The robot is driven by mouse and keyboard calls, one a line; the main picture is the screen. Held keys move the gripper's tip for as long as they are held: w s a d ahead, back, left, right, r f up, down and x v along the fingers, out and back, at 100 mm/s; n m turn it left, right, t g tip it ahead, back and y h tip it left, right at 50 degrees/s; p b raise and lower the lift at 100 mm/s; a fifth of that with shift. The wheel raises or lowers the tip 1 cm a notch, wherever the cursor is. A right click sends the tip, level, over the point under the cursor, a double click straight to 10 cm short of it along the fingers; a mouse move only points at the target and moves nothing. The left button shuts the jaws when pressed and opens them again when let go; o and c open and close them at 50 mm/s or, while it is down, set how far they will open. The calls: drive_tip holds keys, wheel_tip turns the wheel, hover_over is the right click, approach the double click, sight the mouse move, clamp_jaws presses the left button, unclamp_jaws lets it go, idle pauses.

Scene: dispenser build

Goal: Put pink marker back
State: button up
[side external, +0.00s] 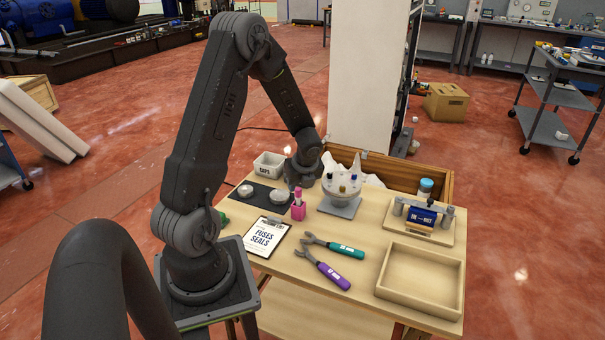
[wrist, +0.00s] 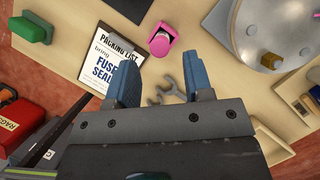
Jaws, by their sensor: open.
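A pink marker (side external: 298,193) stands upright in a small pink holder (side external: 298,211) beside the packing-list clipboard in the side external view. In the wrist view the pink piece (wrist: 162,38) shows at top centre, beyond the fingertips; marker and holder are hard to tell apart there. My gripper (wrist: 161,72) is open, its two blue fingers apart with nothing held between them. In the side external view my wrist is behind the pink holder, and the fingers cannot be made out.
The clipboard (side external: 266,235) lies in front of the holder. A round dispenser (side external: 342,187) stands to the right. A teal wrench (side external: 335,246) and a purple wrench (side external: 327,272) lie in front. An empty wooden tray (side external: 420,283) is at front right; a caps bin (side external: 269,166) stands behind.

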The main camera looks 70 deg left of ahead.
drive_tip(key=d+r+n+t, duration=0.3)
drive_tip(key=d+r+n, duration=0.7)
drive_tip(key=d+r, duration=0.8)
drive_tip(key=s+d+r+n+t+h, duration=0.2)
drive_tip(key=s+d+r+n+h, duration=0.2)
drive_tip(key=s+d+n, duration=0.4)
drive_tip(key=s+d+r, duration=0.1)
drive_tip(key=d, duration=0.3)
drive_tip(key=shift+s+d+r+t, duration=0.2)
drive_tip(key=shift+d+t, duration=0.1)
